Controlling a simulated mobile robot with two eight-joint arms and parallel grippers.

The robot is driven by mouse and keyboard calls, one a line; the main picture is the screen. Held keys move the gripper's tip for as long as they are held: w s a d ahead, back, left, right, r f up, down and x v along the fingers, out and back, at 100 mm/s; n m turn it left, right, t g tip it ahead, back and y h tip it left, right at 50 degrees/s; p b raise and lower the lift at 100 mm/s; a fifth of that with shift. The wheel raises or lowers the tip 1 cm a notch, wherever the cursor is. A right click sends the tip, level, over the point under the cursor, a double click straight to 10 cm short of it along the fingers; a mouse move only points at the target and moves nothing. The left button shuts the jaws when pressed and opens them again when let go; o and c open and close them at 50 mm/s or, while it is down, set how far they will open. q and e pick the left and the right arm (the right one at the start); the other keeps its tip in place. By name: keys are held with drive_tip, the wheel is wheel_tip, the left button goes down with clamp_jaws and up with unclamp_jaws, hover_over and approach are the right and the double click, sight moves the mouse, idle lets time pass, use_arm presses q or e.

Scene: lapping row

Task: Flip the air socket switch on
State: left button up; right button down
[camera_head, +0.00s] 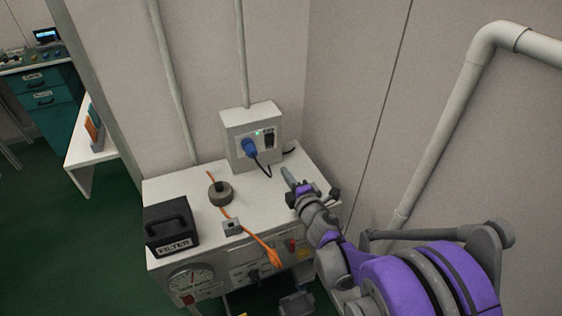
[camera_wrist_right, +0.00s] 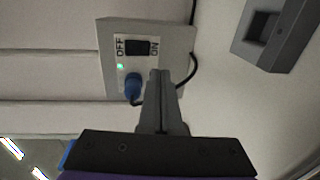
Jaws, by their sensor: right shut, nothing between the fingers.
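The air socket (camera_head: 237,126) is a pale grey box on the wall at the back of the bench. A blue plug (camera_head: 250,148) with a black cable sits in it, beside a green lit lamp (camera_head: 257,133). Its black rocker switch (camera_head: 269,141) is to the right of the plug. In the right wrist view the switch (camera_wrist_right: 138,47) lies between the words OFF and ON; I cannot tell which side is pressed. My right gripper (camera_head: 287,176) is shut and empty, below and right of the box, apart from it. In its wrist view the fingertips (camera_wrist_right: 160,75) appear below the switch.
The white bench top (camera_head: 185,184) holds a black FILTER box (camera_head: 171,226), a round grey-brown piece (camera_head: 220,193), an orange cable (camera_head: 250,235) and a small grey block (camera_head: 232,228). A wall pipe (camera_head: 450,130) runs at the right.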

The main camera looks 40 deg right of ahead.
drive_tip(key=shift+f+v, duration=0.2)
drive_tip(key=shift+v, duration=0.7)
drive_tip(key=shift+f+v, duration=0.15)
drive_tip(key=shift+v, duration=0.75)
